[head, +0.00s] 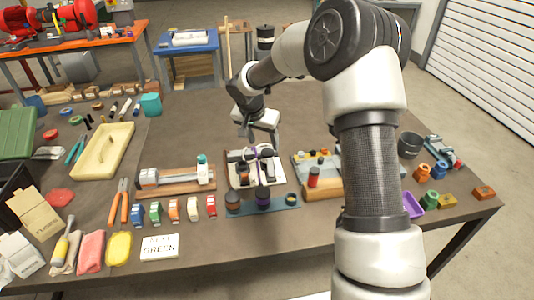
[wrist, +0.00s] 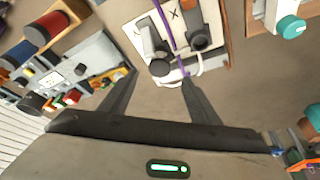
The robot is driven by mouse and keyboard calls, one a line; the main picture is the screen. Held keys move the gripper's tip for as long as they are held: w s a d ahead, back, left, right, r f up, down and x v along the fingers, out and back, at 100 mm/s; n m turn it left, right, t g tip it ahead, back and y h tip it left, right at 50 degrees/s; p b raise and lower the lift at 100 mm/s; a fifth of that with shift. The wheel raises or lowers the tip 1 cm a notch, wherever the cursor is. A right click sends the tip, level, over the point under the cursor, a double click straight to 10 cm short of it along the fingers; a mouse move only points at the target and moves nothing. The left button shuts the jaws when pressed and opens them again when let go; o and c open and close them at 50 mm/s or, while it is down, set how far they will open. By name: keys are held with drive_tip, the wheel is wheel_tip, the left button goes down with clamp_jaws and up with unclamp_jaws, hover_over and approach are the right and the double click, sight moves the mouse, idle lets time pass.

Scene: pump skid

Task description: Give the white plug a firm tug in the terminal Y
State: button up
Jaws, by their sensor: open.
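A white terminal board (head: 232,178) lies mid-table, with dark terminal blocks and purple and white leads. In the wrist view the white board (wrist: 130,33) fills the top middle, with a letter X by one dark terminal (wrist: 197,37). A second dark terminal (wrist: 152,42) is beside it; I cannot read its letter. In the head view my gripper (head: 260,140) is above the board's far part.
A teal rack (head: 283,203) with dark knobs stands in front of the board. A wooden block with a teal-capped part (head: 202,160) is to its left, a panel with a red cylinder (head: 313,177) to its right.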

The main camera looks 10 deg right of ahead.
sight(267, 152)
drive_tip(key=x, duration=0.9)
drive_tip(key=shift+w+d+f, duration=0.1)
drive_tip(key=shift+f, duration=0.1)
drive_tip(key=c, duration=1.2)
drive_tip(key=shift+o, duration=0.2)
